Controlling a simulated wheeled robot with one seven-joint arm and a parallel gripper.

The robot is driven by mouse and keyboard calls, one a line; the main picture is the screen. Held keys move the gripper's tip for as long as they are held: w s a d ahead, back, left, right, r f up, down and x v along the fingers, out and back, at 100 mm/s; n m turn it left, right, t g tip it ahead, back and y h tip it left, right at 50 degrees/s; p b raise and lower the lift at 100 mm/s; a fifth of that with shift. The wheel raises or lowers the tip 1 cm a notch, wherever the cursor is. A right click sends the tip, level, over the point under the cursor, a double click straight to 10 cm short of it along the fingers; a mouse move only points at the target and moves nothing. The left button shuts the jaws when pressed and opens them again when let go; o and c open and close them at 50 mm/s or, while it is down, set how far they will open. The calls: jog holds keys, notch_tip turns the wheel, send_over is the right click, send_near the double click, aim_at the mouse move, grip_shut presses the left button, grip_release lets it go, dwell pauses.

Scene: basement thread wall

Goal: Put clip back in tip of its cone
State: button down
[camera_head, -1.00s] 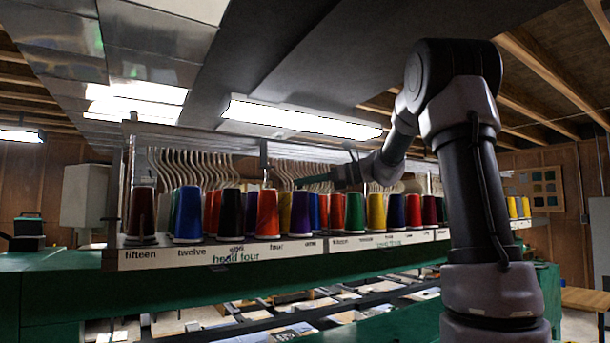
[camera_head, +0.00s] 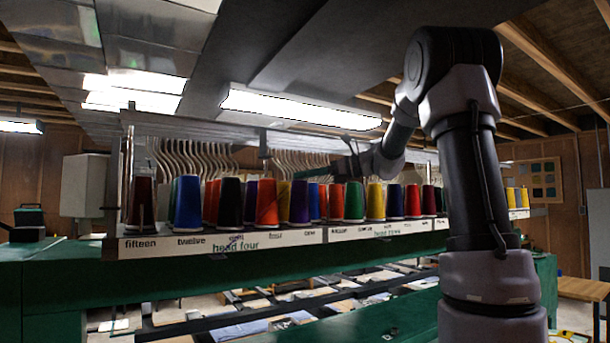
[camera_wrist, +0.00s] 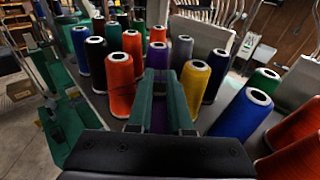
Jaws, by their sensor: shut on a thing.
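My gripper (camera_wrist: 158,78) shows in the wrist view with its two green fingers closed together at the tips. The clip is too small or hidden between the fingertips to make out. Beyond the fingertips stands a purple thread cone (camera_wrist: 158,56), partly covered by the fingers. An orange cone (camera_wrist: 121,85) is to the left of the fingers and a yellow cone (camera_wrist: 195,83) to the right. I cannot tell which cone the clip belongs to.
Several coloured cones stand close together on a labelled shelf (camera_head: 215,243). White curved hooks (camera_head: 190,157) hang behind them under a metal rail (camera_head: 200,135). A green machine frame (camera_head: 65,275) runs below. Open room lies above the cone tips.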

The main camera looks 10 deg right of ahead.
jog(key=c, duration=0.8)
grip_release()
jog(key=shift+o, duration=0.2)
jog(key=v, duration=1.1)
jog(key=s+a+f+n+g+h, duration=0.2)
jog(key=s+a+f+n+h, duration=0.3)
jog(key=s+a+f+n, duration=0.45)
jog(key=s+d+f+n+t+h, duration=0.1)
jog(key=s+d+f+n+h, duration=0.1)
jog(key=s, duration=0.5)
jog(key=s+d+f+n+h, duration=0.2)
jog(key=s+f+n+h, duration=0.3)
jog(key=s+f+n, duration=0.2)
jog(key=shift+s+f+n+t+h, duration=0.3)
jog(key=shift+s+n+t, duration=0.1)
jog(key=shift+n, duration=0.05)
